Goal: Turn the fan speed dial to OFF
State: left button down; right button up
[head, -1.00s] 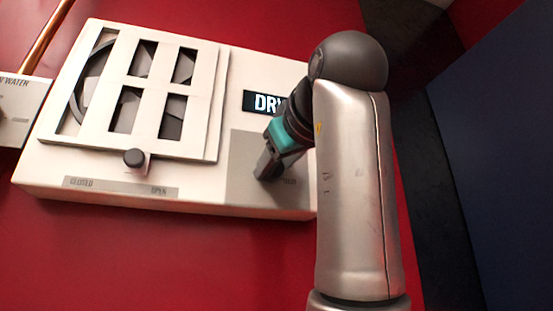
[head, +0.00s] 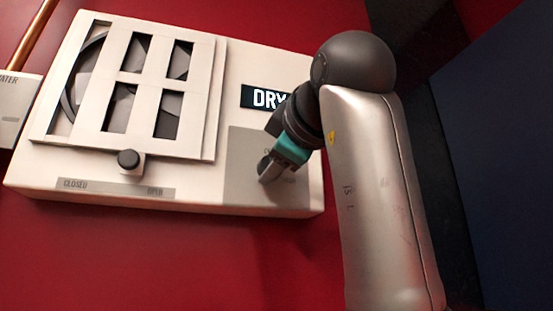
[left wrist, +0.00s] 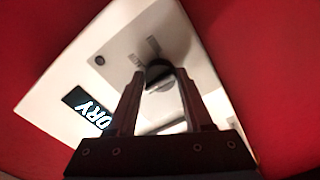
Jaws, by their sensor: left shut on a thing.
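The fan speed dial (left wrist: 158,73) is a dark round knob on the grey label panel (head: 240,170) of the cream unit, below the DRY sign. In the left wrist view it sits between the fingertips of my left gripper (left wrist: 160,80), which is shut on it. In the head view my left gripper (head: 269,168) reaches the panel, and its fingers largely hide the dial. The panel lettering around the dial is too blurred and covered to read, so I cannot tell the dial's setting. My right gripper is in neither view.
The unit also has a slatted vent cover (head: 160,62) with a small black knob (head: 128,159) above a CLOSED/OPEN strip (head: 115,189). The DRY sign (head: 262,97) is partly behind my arm. A red wall surrounds the unit; a box labelled WATER (head: 18,110) is at the far left.

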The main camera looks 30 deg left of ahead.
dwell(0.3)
pick_arm(q)
jog(key=shift+c, duration=1.6)
grip_release()
